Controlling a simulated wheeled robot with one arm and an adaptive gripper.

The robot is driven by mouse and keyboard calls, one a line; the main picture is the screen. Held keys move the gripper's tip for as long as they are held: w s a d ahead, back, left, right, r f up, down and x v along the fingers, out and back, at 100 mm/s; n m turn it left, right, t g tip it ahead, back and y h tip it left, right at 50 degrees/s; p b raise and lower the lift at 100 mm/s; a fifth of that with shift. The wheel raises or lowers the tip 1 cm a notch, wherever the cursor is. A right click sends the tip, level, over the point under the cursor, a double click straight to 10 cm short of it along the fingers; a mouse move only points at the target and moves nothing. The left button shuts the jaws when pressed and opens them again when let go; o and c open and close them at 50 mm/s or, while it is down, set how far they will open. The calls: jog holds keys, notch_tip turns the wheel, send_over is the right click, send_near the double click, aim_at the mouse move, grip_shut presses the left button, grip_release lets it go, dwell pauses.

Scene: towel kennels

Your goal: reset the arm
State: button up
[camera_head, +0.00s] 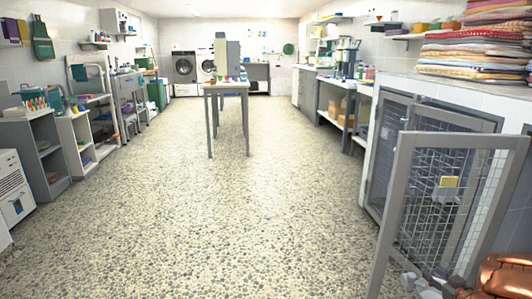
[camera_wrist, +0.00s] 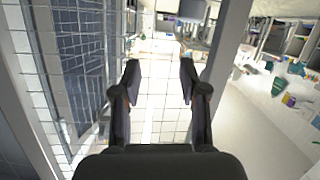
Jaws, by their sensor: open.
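My gripper (camera_wrist: 158,84) shows in the wrist view with its two dark fingers spread apart. Nothing is between the fingers. Grey door framing stands close on both sides of the gripper, with wire mesh (camera_wrist: 60,70) to the left; I cannot tell whether anything touches. In the head view, part of my arm (camera_head: 505,275) shows at the lower right corner, beside an open kennel door (camera_head: 400,190) with a grey frame and wire mesh. The fingers are not clearly visible there.
Kennels (camera_head: 375,150) line the right wall, with a stack of folded towels (camera_head: 470,55) on top. A table (camera_head: 228,87) stands mid-room. Shelves (camera_head: 35,150) line the left wall. Washing machines (camera_head: 185,70) stand at the back. The pebbled floor (camera_head: 200,220) ahead is clear.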

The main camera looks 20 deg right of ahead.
jog(key=w+a+r+g+h+p, duration=0.15)
jog(key=r+p, duration=0.25)
jog(key=r, duration=0.4)
jog(key=w+a+r+g+h+p, duration=0.1)
jog(key=w+r+g+p, duration=0.15)
jog(key=r, duration=0.45)
jog(key=w+a+r+g+h+p, duration=0.1)
jog(key=w+r+g+p, duration=0.1)
jog(key=r+p, duration=0.45)
jog(key=a+r+m+g+p, duration=0.25)
jog(key=a+r+p, duration=0.35)
jog(key=a+r, duration=0.75)
jog(key=s+a+r+g+y+p, duration=0.2)
jog(key=s+a+r+g+p, duration=0.15)
jog(key=a+r+p, duration=0.6)
jog(key=s+a+r+n+g+y+p, duration=0.1)
jog(key=s+a+r+y+p, duration=0.1)
jog(key=s+a, duration=0.5)
jog(key=s+a+r+n+g+y+p, duration=0.1)
jog(key=s+a, duration=0.6)
jog(key=a, duration=0.7)
jog(key=s+a+r+n+g+y+p, duration=0.2)
jog(key=s+a+r+p, duration=0.3)
jog(key=a, duration=0.5)
notch_tip(320, 180, up, 2)
jog(key=s+y, duration=0.1)
jog(key=s, duration=0.1)
jog(key=shift+s+a+p, duration=0.3)
jog(key=shift+s+a, duration=0.05)
